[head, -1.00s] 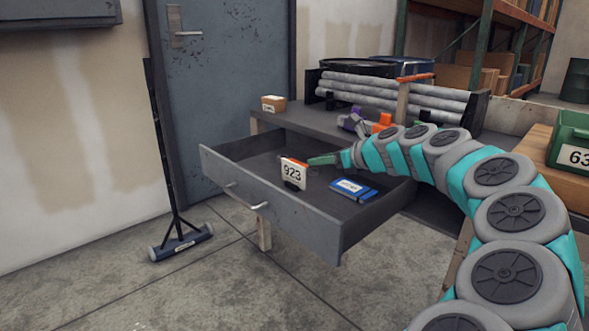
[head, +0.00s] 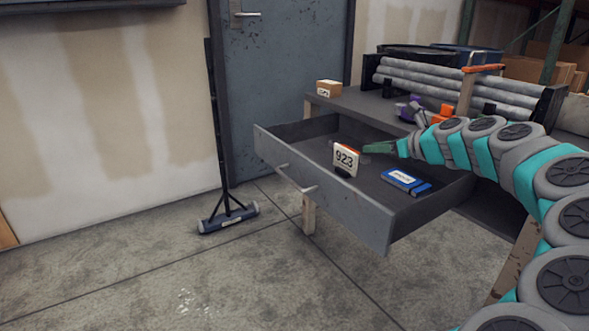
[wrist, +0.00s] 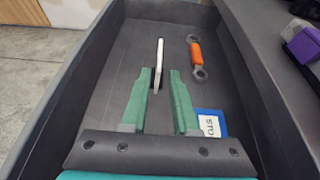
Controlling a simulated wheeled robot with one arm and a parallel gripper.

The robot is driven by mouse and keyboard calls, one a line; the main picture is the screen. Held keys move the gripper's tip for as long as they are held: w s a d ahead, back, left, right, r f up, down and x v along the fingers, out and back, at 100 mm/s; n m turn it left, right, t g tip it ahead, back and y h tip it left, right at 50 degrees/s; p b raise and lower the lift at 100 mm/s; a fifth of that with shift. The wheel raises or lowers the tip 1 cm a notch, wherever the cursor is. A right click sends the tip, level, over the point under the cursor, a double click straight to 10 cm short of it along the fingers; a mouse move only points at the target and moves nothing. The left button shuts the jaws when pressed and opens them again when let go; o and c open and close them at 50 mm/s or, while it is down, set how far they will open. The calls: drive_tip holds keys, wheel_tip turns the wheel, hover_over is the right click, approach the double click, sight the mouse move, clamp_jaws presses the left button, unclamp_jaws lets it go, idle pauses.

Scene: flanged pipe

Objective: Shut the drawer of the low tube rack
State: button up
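In the drawer lie a blue box (head: 400,178) and an orange-handled wrench (wrist: 195,58). Grey tubes (head: 430,88), a small carton (head: 328,88) and a purple item (wrist: 305,42) are on the top. The floor before the drawer is clear.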

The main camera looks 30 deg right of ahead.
drive_tip(key=n, duration=0.2)
drive_tip(key=n+g, duration=0.1)
drive_tip(key=shift+w+a+n, duration=0.2)
drive_tip(key=shift+a+n, duration=0.05)
drive_tip(key=shift+n, duration=0.05)
drive_tip(key=shift+c, duration=1.4)
drive_tip(key=a+n+g, duration=0.1)
drive_tip(key=n, duration=0.3)
drive_tip(key=w+a+n+g+h, duration=0.1)
drive_tip(key=n+g, duration=0.1)
drive_tip(key=n, duration=0.2)
drive_tip(key=a+n+g, duration=0.1)
drive_tip(key=n, duration=0.3)
drive_tip(key=shift+w+a+r+n+h, duration=0.2)
drive_tip(key=shift+w+r+n+h, duration=0.1)
drive_tip(key=shift+w+r+n, duration=0.1)
clamp_jaws()
drive_tip(key=m+g+h, duration=0.7)
drive_tip(key=m+h, duration=0.4)
drive_tip(key=m, duration=2.4)
approach(303, 161)
drive_tip(key=shift+g, duration=0.3)
drive_tip(key=x, duration=0.3)
drive_tip(key=b+x, duration=0.1)
drive_tip(key=x, duration=0.1)
drive_tip(key=shift+w+f, duration=0.25)
drive_tip(key=shift+f, duration=0.15)
drive_tip(key=shift+d, duration=0.5)
